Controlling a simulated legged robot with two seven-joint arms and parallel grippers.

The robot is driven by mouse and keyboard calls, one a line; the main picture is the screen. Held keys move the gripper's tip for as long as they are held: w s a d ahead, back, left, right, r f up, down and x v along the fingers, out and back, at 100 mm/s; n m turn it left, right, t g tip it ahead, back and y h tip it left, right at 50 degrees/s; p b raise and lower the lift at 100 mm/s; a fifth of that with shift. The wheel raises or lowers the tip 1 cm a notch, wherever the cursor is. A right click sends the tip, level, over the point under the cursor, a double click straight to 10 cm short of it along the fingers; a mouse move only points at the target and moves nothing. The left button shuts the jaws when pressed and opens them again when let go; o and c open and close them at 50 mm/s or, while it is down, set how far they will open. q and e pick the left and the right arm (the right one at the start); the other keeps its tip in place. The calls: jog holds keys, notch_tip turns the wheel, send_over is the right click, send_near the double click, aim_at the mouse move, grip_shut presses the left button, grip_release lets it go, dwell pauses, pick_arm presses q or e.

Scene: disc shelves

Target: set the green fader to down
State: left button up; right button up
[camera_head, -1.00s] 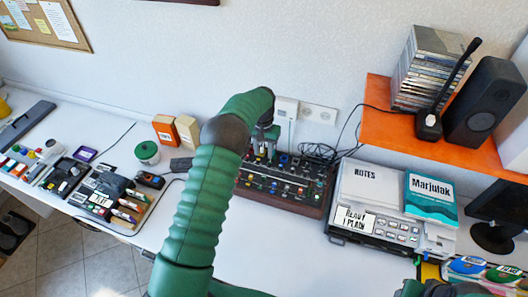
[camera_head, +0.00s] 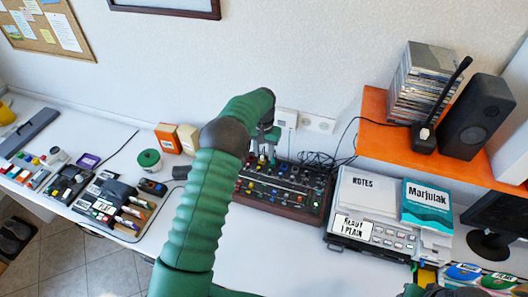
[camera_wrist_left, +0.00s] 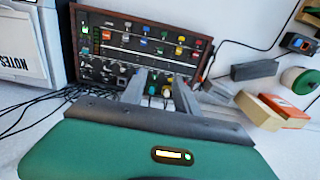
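The dark mixer panel (camera_head: 283,194) with wooden edges lies on the white desk against the wall. It carries several coloured caps and knobs. My left gripper (camera_head: 264,150) is over the back left part of the panel. In the left wrist view its two fingers (camera_wrist_left: 160,92) are apart, with pale and yellow knobs beyond the gap. My right gripper (camera_head: 426,289) shows only partly at the lower edge.
A grey device (camera_head: 372,242) with a white NOTES box (camera_head: 362,184) and a teal book (camera_head: 428,204) stands right of the panel. Cables (camera_head: 322,160) lie behind it. An orange shelf (camera_head: 378,134) overhangs at right. The desk in front of the panel is clear.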

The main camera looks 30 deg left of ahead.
pick_arm(q)
notch_tip(320, 180, up, 17)
jog(key=b, duration=0.1)
jog(key=shift+b, duration=0.4)
jog(key=shift+f, duration=0.1)
jog(key=shift+c, duration=0.2)
